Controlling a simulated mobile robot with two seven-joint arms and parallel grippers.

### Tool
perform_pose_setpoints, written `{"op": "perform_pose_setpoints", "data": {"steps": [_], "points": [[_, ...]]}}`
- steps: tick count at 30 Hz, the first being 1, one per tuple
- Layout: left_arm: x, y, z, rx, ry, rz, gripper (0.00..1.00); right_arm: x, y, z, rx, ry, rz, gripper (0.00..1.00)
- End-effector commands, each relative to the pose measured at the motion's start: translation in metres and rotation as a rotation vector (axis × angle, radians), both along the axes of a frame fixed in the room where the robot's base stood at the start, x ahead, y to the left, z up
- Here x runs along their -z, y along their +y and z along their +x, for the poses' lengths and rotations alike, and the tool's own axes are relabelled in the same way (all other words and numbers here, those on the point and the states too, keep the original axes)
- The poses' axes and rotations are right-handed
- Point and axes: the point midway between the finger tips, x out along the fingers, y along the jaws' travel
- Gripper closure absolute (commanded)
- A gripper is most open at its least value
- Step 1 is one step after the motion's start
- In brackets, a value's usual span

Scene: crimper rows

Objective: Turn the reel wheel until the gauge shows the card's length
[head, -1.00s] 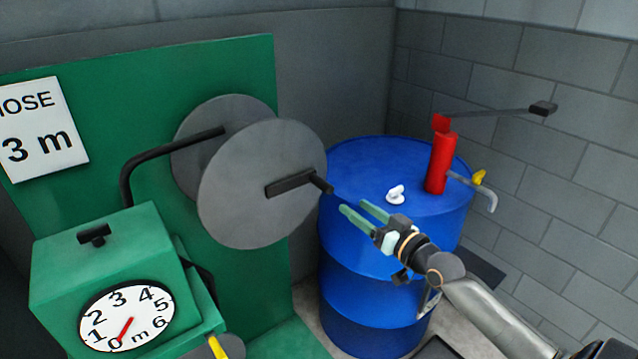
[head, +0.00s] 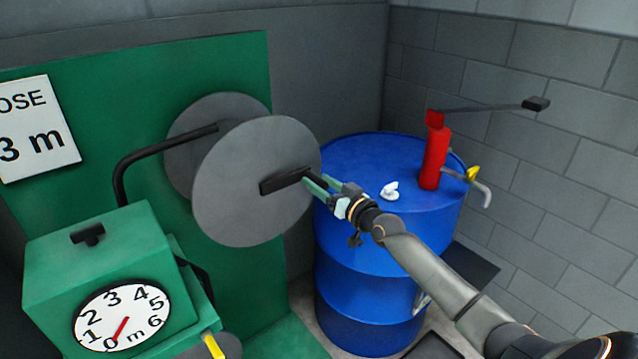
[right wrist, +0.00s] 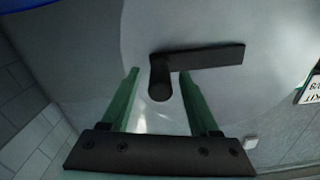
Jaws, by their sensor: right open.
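The grey reel wheel (head: 240,195) stands in front of the green panel, with a black crank arm (head: 282,183) and a handle knob (head: 318,179) on its face. My right gripper (head: 325,184) is open with its green fingertips at the knob. In the right wrist view the knob (right wrist: 160,92) shows between the two open fingers (right wrist: 158,80). The white gauge (head: 122,316) has a red needle near 0. The white card (head: 35,128) reads "3 m", its left part cut off. My left gripper is not in view.
A blue drum (head: 365,290) stands right of the wheel, behind my right arm. A red hand pump (head: 434,160) with a long lever and a small white fitting (head: 390,190) are on its top. A green box (head: 95,250) carries the gauge. Brick walls close the back right.

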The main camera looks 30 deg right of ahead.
Motion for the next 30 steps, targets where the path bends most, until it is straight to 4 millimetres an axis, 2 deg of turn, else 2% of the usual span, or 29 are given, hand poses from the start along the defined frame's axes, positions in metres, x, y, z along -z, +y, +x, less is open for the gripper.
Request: {"op": "perform_pose_setpoints", "data": {"steps": [12, 27, 30], "points": [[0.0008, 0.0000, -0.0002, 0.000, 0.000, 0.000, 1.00, -0.0001, 0.0005, 0.0060, 0.000, 0.000, 0.001, 0.38], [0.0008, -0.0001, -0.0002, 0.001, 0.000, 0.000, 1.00, -0.0001, 0.0004, 0.0058, 0.000, 0.000, 0.001, 0.95], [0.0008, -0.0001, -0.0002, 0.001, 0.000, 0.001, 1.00, -0.0001, 0.0004, 0.0057, 0.000, 0.000, 0.001, 1.00]]}}
